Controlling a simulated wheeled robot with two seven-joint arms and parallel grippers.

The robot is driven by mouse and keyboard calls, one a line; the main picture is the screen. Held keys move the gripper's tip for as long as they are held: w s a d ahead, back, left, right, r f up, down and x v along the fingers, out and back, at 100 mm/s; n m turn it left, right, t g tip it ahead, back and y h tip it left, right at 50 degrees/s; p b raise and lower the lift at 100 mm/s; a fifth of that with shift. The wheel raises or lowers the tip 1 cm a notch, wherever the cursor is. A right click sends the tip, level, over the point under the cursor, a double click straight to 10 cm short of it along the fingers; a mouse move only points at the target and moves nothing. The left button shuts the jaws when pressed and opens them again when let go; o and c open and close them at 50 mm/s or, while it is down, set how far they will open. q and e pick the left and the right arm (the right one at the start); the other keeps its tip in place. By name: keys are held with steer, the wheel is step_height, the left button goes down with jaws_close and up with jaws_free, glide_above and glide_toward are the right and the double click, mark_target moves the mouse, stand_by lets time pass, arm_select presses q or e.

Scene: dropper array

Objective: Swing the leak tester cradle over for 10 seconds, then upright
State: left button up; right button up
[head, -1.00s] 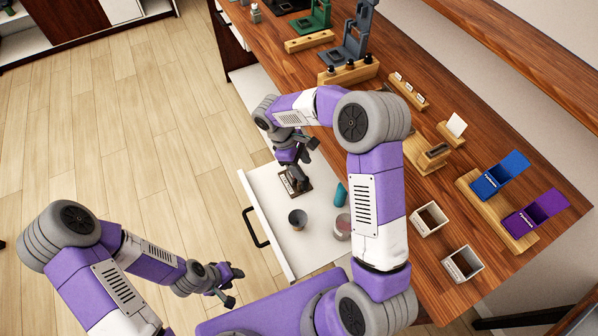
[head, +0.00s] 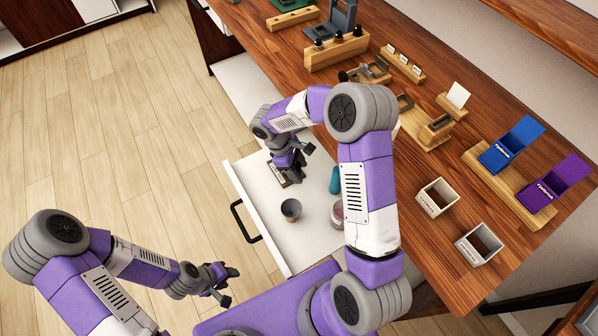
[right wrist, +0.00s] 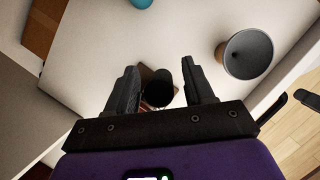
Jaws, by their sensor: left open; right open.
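My right gripper (head: 299,163) reaches down into the open white drawer. In the right wrist view its two fingers (right wrist: 159,80) are apart, on either side of a dark round-topped object (right wrist: 159,91) on a small brown base; I cannot tell if they touch it. The base (head: 280,174) shows partly under the gripper in the head view. My left gripper (head: 222,285) is open and empty, left of the drawer. A grey fixture on a wooden stand (head: 368,73) is on the bench, partly behind my right arm; I cannot tell whether it is the leak tester cradle.
The drawer (head: 298,250) also holds a grey cup (head: 291,209), a teal object (head: 335,180) and a pinkish pot (head: 338,214).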

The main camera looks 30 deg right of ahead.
steer(key=shift+s+d+f, duration=0.1)
steer(key=shift+d+f, duration=0.05)
steer(key=shift+f, duration=0.3)
steer(key=shift+c, duration=0.5)
jaws_close()
steer(key=shift+s+a+f+m+h+b, duration=0.2)
steer(key=shift+a+h, duration=0.3)
steer(key=shift+h, duration=0.55)
steer(key=shift+w+a+r+m+h+b, duration=0.15)
steer(key=shift+a+h+b, duration=0.15)
steer(key=shift+a+h, duration=0.5)
steer(key=shift+s+a+f+m+h+b, duration=0.1)
steer(key=shift+a+f+h+b, duration=0.15)
steer(key=shift+h, duration=1)
steer(key=shift+a+h, duration=0.15)
steer(key=shift+h, duration=0.25)
